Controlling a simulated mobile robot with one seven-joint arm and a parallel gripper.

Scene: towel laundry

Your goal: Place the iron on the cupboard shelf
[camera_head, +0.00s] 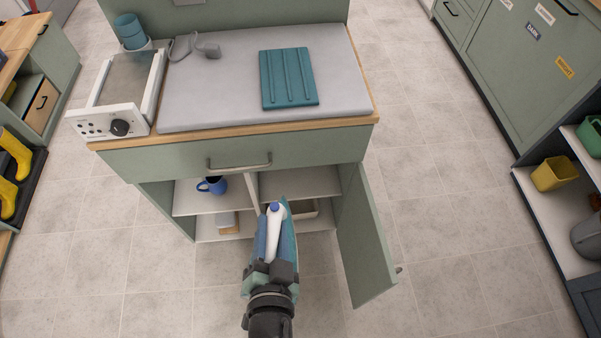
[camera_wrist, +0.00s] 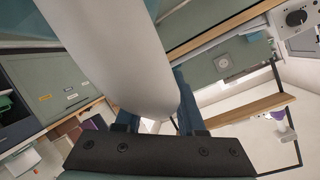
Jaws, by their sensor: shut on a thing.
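My gripper (camera_head: 270,250) is shut on the iron (camera_head: 276,218), which has a pale handle with a blue tip and a teal body. In the wrist view the pale handle (camera_wrist: 118,55) fills the middle, between my blue fingers. The iron is in front of the open cupboard (camera_head: 240,160), near its middle divider, and hides part of the lower inside. The cupboard shelf (camera_head: 195,203) runs across the left compartment; a shelf (camera_head: 300,184) also shows in the right compartment. I cannot tell whether the iron has passed the front edge.
A blue mug (camera_head: 213,186) stands on the left shelf. A small light item (camera_head: 228,222) and a tray (camera_head: 304,209) are on the cupboard floor. The open door (camera_head: 366,245) stands out at right. The upper right shelf looks clear.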

